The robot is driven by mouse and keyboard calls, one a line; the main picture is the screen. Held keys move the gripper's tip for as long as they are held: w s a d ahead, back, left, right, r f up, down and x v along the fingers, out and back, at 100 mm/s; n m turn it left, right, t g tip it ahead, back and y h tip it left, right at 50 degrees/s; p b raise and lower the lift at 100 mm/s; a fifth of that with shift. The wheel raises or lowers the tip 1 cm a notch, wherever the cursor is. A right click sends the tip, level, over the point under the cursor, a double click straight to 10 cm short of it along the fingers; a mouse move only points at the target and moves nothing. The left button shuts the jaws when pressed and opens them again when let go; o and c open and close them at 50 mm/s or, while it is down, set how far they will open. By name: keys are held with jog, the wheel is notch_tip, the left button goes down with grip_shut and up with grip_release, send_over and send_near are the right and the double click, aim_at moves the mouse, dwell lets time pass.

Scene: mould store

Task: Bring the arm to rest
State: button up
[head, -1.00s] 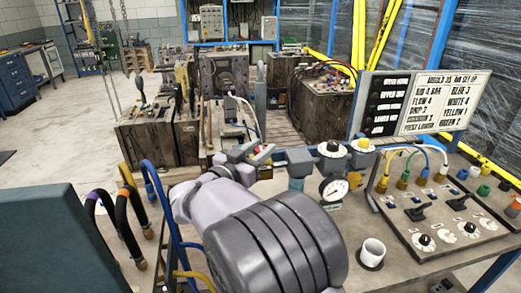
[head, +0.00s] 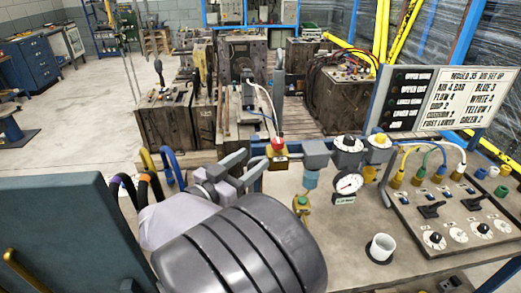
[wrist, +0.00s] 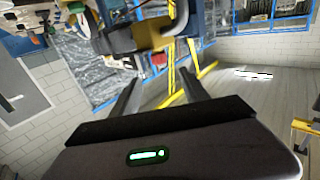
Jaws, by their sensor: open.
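My gripper (head: 250,166) is over the left end of the workbench (head: 335,245) in the head view. Its two grey fingers are apart with nothing seen between them. It also shows in the wrist view (wrist: 158,90), with both dark fingers spread. My arm's dark ribbed link fills the lower middle of the head view and hides part of the bench. A brass fitting with a red top (head: 277,153) is just right of the fingertips; I cannot tell the gap in depth.
A small brass valve (head: 302,204) is beside my arm. Mould blocks (head: 165,120) stand behind. Open floor (head: 80,110) lies at left.

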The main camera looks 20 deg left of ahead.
dwell(0.4)
jog(key=w+d+r+g+y, duration=0.1)
jog(key=w+d+r+y, duration=0.3)
jog(key=d+r, duration=0.3)
jog(key=w+d+r+g+y, duration=0.25)
jog(key=d+r+y, duration=0.2)
jog(key=d, duration=0.35)
jog(key=s+d+f+g+h, duration=0.1)
jog(key=s+d+f+g, duration=0.3)
jog(key=s+d, duration=0.6)
jog(key=s+d+f+m+g+h, duration=0.1)
jog(key=s+d+f+g, duration=0.3)
jog(key=s, duration=1.3)
jog(key=d+f, duration=0.4)
jog(key=d, duration=0.2)
jog(key=shift+s+d+f+m, duration=0.3)
jog(key=shift+s+f, duration=0.05)
jog(key=shift+f, duration=0.05)
